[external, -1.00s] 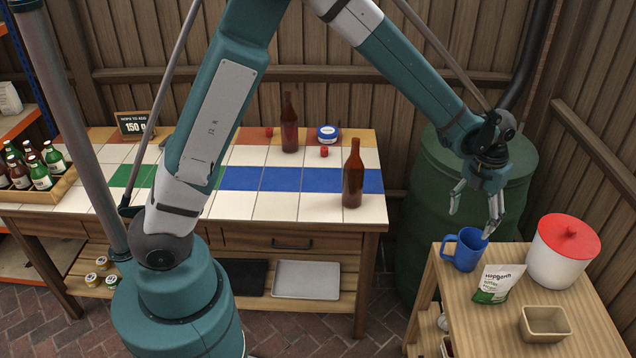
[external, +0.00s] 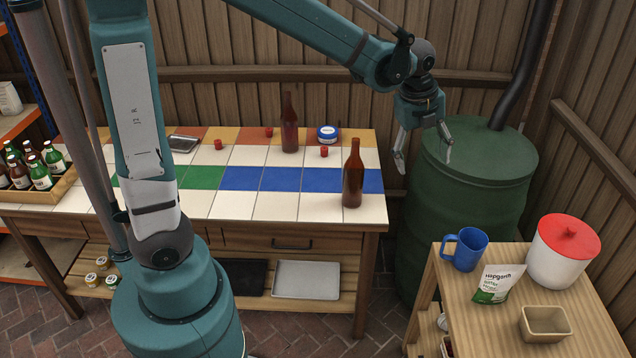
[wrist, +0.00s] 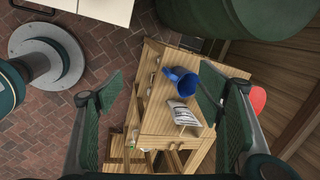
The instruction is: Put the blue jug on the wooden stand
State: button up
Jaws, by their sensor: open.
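The blue jug (external: 468,251) stands upright on the top of the wooden stand (external: 595,322), near its back left corner, with its handle to the left. In the wrist view the jug (wrist: 183,84) is below me on the stand (wrist: 158,120), with a clear gap to my fingers. My gripper (external: 422,147) is open and empty. It hangs in the air, above and left of the jug in the external view, in front of the green barrel.
On the stand beside the jug are a white and green packet (external: 497,284), a white canister with a red lid (external: 563,250) and a small wooden box (external: 545,323). A green barrel (external: 478,200) stands behind. A brown bottle (external: 353,175) stands near the tiled table's right edge.

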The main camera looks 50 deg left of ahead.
jog(key=s+a+r+n+t, duration=0.2)
jog(key=s+a+n, duration=0.8)
jog(key=s+n, duration=0.1)
jog(key=s+a+r+n+t, duration=0.2)
jog(key=s+a+r+n, duration=0.1)
jog(key=s+a+n, duration=0.7)
jog(key=s+n, duration=0.2)
jog(key=shift+s+r+n+t+y, duration=0.3)
jog(key=shift+r+n+t+y, duration=0.05)
jog(key=shift+n+t+y, duration=0.05)
